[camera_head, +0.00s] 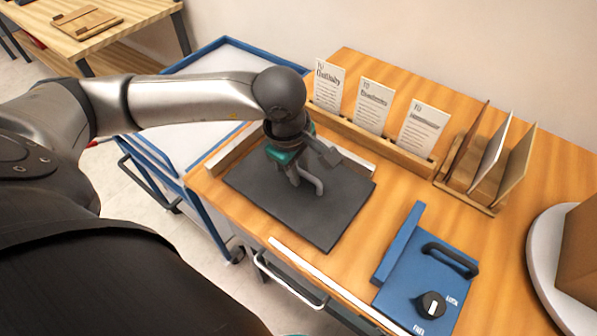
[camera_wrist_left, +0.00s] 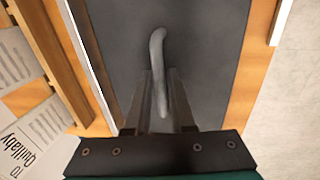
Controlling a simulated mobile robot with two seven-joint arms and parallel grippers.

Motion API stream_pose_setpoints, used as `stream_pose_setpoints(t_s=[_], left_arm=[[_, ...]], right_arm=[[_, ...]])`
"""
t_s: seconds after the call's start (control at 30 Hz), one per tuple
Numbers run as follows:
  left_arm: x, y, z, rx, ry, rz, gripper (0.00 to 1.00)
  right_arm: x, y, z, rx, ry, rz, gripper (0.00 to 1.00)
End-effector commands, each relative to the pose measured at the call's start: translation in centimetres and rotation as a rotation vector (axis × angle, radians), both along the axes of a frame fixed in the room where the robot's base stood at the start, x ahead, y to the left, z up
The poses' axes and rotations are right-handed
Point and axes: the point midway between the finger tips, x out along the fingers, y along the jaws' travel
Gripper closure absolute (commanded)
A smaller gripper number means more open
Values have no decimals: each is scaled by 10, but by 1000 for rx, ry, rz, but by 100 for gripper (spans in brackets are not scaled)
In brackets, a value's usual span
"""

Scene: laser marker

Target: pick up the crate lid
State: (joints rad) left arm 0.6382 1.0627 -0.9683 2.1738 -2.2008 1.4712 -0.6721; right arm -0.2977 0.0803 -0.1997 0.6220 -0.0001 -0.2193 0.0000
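No thing is marked as the crate lid. A flat dark grey panel (camera_head: 335,215) lies on the wooden table with a curved grey bar (camera_head: 317,184) on it. I cannot tell whether this is the lid. My left gripper (camera_head: 295,182) points down over the panel at the bar. In the left wrist view, the grey bar (camera_wrist_left: 157,48) runs down between the two fingers of my left gripper (camera_wrist_left: 161,72). I cannot tell whether they press on it. A light wooden board with strips (camera_head: 87,22) lies on the far left table. My right gripper is out of view.
Address cards (camera_head: 372,105) stand in a wooden rail behind the panel. A wooden rack (camera_head: 467,200) holds upright boards at right. A blue fixture (camera_head: 410,285) with a black handle and dial is at front right. A blue cart (camera_head: 215,58) stands to the left.

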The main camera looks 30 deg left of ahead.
Motion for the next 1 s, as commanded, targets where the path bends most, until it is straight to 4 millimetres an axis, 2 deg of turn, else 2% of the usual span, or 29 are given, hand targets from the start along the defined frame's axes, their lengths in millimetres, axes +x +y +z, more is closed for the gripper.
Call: stream_pose_setpoints(t_s=[0.03, 0.2, 1.0], left_arm=[[0, 0, 0, 0, 0, 0, 82], [0, 0, 0, 0, 0, 0, 100], [0, 0, 1, 0, -1, 0, 100]], right_arm=[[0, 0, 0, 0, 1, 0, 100], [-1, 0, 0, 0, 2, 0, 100], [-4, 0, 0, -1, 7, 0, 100]])
